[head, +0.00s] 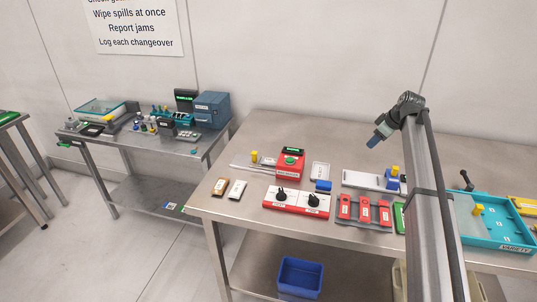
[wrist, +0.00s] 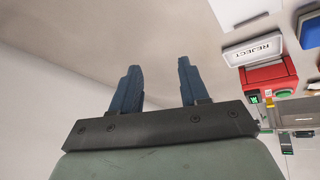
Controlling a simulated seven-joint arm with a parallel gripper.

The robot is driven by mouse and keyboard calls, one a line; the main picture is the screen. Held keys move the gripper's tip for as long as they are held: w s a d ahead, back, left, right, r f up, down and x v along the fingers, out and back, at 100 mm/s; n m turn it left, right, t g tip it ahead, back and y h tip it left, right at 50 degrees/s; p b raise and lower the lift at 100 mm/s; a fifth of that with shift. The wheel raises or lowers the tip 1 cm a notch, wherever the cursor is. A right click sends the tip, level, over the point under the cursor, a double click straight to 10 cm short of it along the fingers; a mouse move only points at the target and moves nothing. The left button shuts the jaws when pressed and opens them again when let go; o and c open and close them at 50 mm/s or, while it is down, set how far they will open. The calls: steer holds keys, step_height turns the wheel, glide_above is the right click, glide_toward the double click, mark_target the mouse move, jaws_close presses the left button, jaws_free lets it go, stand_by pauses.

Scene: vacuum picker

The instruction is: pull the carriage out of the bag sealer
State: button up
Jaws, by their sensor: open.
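My gripper (head: 374,141) is raised above the back of the main table in the head view, well apart from everything on it. In the wrist view its two blue fingers (wrist: 159,68) are spread, with nothing between them. A red box with a green button (head: 290,163) looks like the bag sealer, but its label is too small to read. A pale slide runs out on its left and bears a yellow knob (head: 254,156), which may be the carriage's handle. The red box also shows at the right of the wrist view (wrist: 262,74); its slide is not clear there.
The reject tray (wrist: 253,49) lies beside the red box. A red panel with black knobs (head: 296,201) stands in front. A pale plate with a blue block and yellow knob (head: 393,176) lies to the right, near a teal tray (head: 499,228). The table's back left is clear.

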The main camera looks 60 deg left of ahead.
steer(key=s+a+r+n+g+h, duration=0.1)
steer(key=s+a+n, duration=0.1)
steer(key=s+a, duration=0.6)
steer(key=s+a+r+n+g, duration=0.1)
steer(key=s+a+r, duration=0.1)
steer(key=s+a, duration=0.6)
steer(key=n+g+h, duration=0.1)
steer(key=n+g, duration=0.1)
steer(key=n, duration=0.1)
glide_toward(254, 153)
steer(key=x, duration=1)
steer(key=shift+d, duration=0.1)
steer(key=shift+c, duration=0.2)
jaws_close()
